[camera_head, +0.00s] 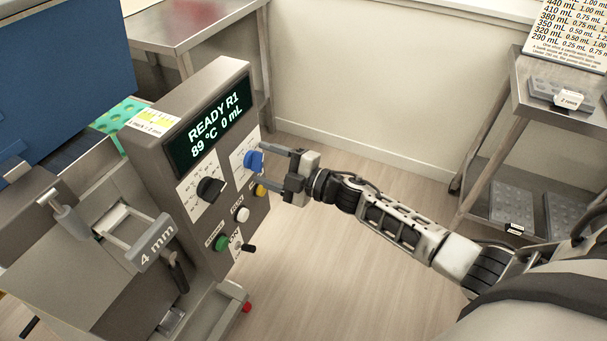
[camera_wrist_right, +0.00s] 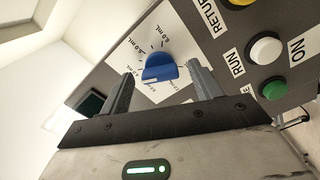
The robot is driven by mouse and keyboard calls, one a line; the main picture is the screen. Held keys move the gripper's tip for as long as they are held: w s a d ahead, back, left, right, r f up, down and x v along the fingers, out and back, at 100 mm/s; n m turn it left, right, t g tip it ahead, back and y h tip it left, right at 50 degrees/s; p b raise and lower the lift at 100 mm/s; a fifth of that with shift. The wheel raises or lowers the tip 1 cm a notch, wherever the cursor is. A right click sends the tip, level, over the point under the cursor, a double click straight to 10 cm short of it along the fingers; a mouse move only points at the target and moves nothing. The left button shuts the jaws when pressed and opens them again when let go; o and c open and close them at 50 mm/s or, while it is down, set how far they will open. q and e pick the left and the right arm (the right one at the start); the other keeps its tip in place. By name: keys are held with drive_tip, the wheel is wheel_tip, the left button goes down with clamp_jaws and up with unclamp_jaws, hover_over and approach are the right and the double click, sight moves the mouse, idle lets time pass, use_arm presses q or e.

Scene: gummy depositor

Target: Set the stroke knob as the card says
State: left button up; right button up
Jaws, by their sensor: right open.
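The blue knob (camera_head: 254,160) is on the machine's front panel, on a white dial marked in mL; it also shows in the wrist view (camera_wrist_right: 160,69). My right gripper (camera_head: 264,164) is open in front of this knob. In the wrist view its two fingers (camera_wrist_right: 162,72) stand on either side of the knob with gaps; I cannot tell how far the tips reach along it. A card (camera_head: 568,28) at the top right lists mL values in rows, partly cut off by the frame. The display (camera_head: 208,124) reads READY R1, 89 °C, 0 mL. My left gripper is out of view.
A black knob (camera_head: 210,190) sits left of the blue one. Yellow (camera_head: 260,190), white (camera_head: 242,214) and green (camera_head: 221,243) buttons and a black lever (camera_head: 249,248) are below. A lever block marked 4 mm (camera_head: 157,242) projects at left. A shelf cart (camera_head: 514,82) stands right.

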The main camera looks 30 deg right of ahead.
drive_tip(key=b+v, duration=0.1)
drive_tip(key=v, duration=1.3)
drive_tip(key=shift+d, duration=0.1)
drive_tip(key=shift+s, duration=0.1)
